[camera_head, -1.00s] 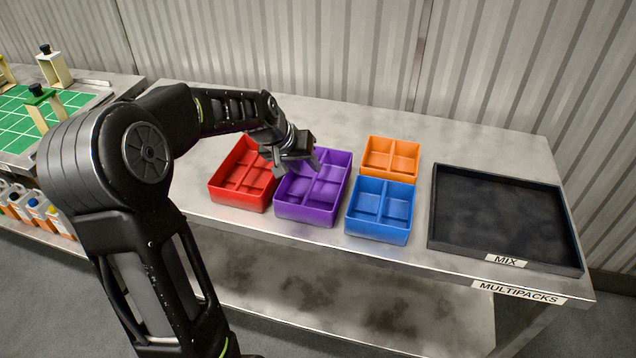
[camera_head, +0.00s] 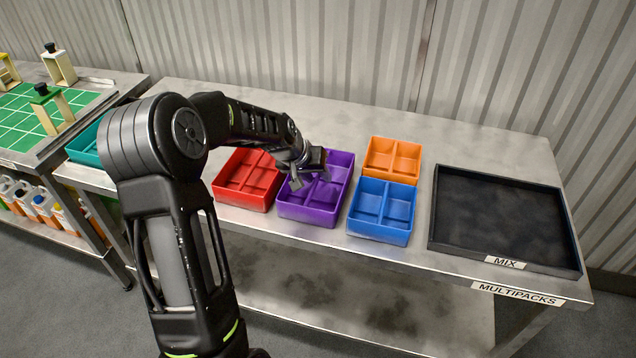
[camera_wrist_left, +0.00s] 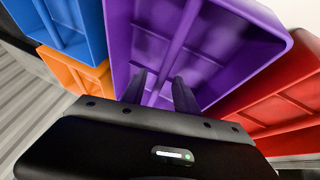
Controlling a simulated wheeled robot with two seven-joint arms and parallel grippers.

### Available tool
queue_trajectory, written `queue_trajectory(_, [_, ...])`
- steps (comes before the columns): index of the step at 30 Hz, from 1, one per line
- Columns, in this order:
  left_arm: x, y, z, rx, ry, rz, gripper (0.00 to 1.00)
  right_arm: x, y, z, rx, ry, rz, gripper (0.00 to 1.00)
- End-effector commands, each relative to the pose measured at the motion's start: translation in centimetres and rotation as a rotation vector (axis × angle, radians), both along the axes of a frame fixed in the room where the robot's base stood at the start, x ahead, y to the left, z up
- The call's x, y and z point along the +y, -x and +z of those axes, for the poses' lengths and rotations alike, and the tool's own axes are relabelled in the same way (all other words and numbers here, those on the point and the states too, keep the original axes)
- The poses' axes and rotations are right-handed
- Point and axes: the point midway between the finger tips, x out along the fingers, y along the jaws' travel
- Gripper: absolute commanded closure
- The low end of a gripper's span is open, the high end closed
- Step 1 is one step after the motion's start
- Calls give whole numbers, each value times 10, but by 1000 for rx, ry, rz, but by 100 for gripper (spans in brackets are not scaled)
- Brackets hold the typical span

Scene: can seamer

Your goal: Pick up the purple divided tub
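The purple divided tub (camera_head: 310,208) stands on the metal table between the red and blue tubs. My left gripper (camera_head: 311,176) is over its inside, pointing down. In the left wrist view the purple tub (camera_wrist_left: 215,50) fills the middle. There the two fingers of my left gripper (camera_wrist_left: 159,80) are apart, with a divider wall of the tub running between them. I cannot tell whether either finger touches the wall. The wrist hides part of the tub's far side in the head view. My right gripper is not in view.
A red tub (camera_head: 247,183) is close on the left, a blue tub (camera_head: 380,222) and an orange tub (camera_head: 392,157) on the right. A black tray (camera_head: 500,222) labelled MIX lies at the table's right end. A teal tub (camera_head: 84,150) shows behind my arm.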

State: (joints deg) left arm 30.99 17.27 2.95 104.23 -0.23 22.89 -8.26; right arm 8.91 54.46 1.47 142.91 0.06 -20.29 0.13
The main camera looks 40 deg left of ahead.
Motion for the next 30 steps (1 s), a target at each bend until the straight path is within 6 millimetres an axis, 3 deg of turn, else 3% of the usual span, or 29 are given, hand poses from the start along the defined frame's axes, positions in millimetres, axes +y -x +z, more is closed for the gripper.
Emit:
queue_trajectory(4, [0,-5,-9,-1,0,0,64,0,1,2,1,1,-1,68])
queue_trajectory(21, [0,-5,-9,0,-1,-1,64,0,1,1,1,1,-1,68])
queue_trajectory(30, [0,-5,-9,0,-1,-1,88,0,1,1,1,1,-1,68])
